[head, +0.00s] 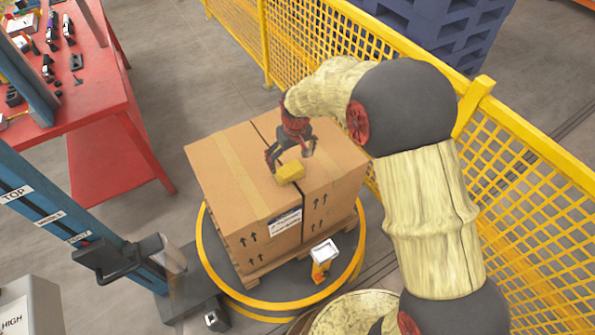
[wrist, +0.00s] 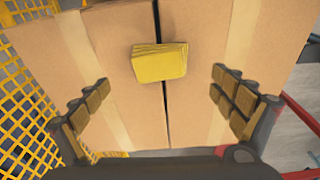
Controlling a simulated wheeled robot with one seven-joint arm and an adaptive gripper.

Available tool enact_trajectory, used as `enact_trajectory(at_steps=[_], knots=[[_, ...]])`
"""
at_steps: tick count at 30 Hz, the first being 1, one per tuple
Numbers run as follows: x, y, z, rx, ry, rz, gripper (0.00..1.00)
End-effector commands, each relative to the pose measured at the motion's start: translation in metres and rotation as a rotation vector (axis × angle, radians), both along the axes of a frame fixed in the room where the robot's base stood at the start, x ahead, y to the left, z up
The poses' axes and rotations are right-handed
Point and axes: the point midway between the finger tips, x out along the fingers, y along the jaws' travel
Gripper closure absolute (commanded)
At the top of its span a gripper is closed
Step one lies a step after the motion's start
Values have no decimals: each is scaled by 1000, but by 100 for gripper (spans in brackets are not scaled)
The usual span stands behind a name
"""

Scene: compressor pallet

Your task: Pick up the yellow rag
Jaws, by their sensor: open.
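The yellow rag (head: 290,171) is a small folded block lying on top of a large cardboard box (head: 222,180), near its middle seam. In the wrist view the rag (wrist: 160,63) lies across the dark seam, ahead of and between the fingers. My gripper (head: 289,152) is open above the box, close to the rag on its far side in the head view. In the wrist view the fingers of my gripper (wrist: 160,98) are spread wide at left and right, with nothing between their pads.
The box stands on a pallet on a round turntable with a yellow rim (head: 207,255). A yellow mesh fence (head: 520,165) runs behind and right. A blue column (head: 75,225) and a red workbench (head: 90,100) with tools are at left. An orange-and-white device (head: 323,258) stands in front.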

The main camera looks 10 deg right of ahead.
Motion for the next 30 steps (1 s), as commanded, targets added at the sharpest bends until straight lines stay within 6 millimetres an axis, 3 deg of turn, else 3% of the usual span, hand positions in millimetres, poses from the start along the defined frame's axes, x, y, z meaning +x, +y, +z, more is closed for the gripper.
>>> enact_trajectory(at_steps=[18, 26, 30], knots=[[14, 7, -68, -1, 2, -1, 5], [15, 7, -70, 0, 1, -2, 5], [14, 7, -70, 0, 1, -2, 12]])
